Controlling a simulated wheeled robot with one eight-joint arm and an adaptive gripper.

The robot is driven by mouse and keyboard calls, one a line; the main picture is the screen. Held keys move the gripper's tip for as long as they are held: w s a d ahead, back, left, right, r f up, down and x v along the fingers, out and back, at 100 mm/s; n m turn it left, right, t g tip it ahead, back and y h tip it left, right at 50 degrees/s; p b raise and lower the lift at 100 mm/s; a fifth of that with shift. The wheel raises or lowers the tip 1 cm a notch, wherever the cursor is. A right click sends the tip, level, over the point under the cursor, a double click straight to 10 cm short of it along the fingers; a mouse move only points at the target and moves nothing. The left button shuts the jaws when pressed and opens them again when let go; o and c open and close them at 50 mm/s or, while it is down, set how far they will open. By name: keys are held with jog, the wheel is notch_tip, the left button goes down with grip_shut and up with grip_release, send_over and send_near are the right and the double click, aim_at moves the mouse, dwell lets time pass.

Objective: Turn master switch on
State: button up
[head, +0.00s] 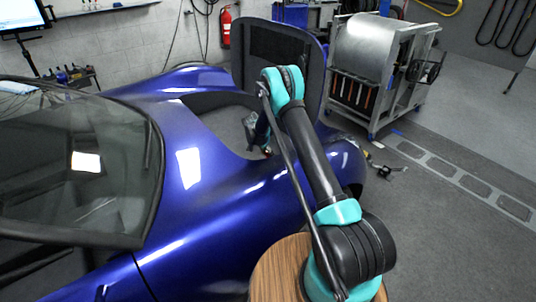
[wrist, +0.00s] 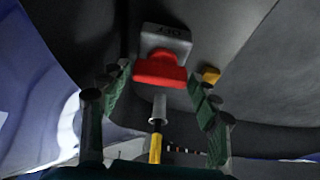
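A red switch part (wrist: 158,70) with a grey block (wrist: 166,38) bearing dark lettering behind it shows in the upper middle of the wrist view. I take it as the master switch; the lettering is inverted and hard to read. My gripper (wrist: 160,84) is open, its green-padded fingers on either side of the red part. I cannot tell whether they touch it. In the head view my gripper (head: 256,132) reaches down into the open compartment of the blue car (head: 225,185). The switch cannot be made out there.
The raised lid (head: 270,62) stands behind my arm. A yellow piece (wrist: 210,75) is close to the right finger. A grey shaft with a yellow rod (wrist: 155,148) lies below the red part. A metal machine cart (head: 375,75) stands back right; floor at right is mostly clear.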

jog(key=shift+o, duration=0.9)
jog(key=shift+r, duration=0.1)
jog(key=v, duration=1.2)
jog(key=shift+w, duration=0.1)
